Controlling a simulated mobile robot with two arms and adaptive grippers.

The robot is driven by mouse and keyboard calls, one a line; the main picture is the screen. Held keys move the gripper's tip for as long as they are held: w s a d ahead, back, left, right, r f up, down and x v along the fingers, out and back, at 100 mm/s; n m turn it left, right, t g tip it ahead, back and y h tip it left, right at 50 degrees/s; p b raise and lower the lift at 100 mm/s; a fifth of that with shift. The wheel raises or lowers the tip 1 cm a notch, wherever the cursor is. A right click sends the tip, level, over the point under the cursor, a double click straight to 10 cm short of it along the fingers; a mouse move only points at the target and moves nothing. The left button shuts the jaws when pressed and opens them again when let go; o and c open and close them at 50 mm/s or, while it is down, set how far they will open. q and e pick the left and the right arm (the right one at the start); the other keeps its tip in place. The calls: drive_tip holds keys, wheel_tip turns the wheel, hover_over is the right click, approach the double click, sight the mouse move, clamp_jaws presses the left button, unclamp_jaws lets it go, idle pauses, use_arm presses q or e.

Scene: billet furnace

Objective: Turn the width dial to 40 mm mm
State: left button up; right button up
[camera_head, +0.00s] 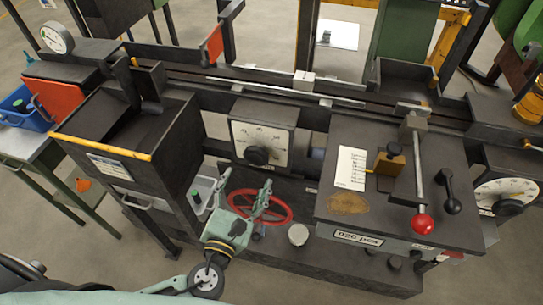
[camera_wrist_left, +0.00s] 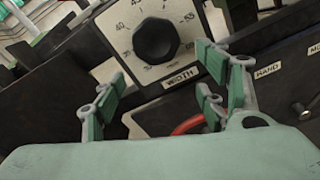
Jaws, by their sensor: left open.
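The width dial is a black knob (camera_head: 257,155) on a pale scale plate (camera_head: 281,138) at the middle of the machine front. In the left wrist view the knob (camera_wrist_left: 156,40) sits above the word WIDTH, with numbers around it, 40 at upper left. I cannot tell for certain which number the knob points at. My left gripper (camera_head: 246,189) is below the dial, over the red handwheel, apart from the knob. In the left wrist view its green-padded fingers (camera_wrist_left: 165,88) are spread wide with nothing between them. My right gripper is not in view.
The red handwheel (camera_head: 277,207) is close behind and below the left gripper. A dark hopper (camera_head: 130,135) with a yellow edge stands to the left. A console (camera_head: 395,215) with a red-knobbed lever (camera_head: 422,222) juts out to the right. Another dial (camera_head: 508,200) is at far right.

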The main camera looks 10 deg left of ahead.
sight(254, 159)
use_arm(q)
drive_tip(key=shift+m+t, duration=0.3)
drive_tip(key=shift+m, duration=0.1)
drive_tip(key=w, duration=0.2)
drive_tip(key=w+r+p, duration=0.1)
drive_tip(key=w, duration=0.1)
drive_tip(key=w+r, duration=0.1)
drive_tip(key=w, duration=0.1)
drive_tip(key=shift+w+d+r+p, duration=0.1)
drive_tip(key=shift+w+d+p, duration=0.2)
drive_tip(key=shift+w, duration=0.45)
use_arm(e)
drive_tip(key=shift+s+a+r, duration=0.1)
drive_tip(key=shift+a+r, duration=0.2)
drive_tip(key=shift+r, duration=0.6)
use_arm(q)
drive_tip(key=c, duration=1.1)
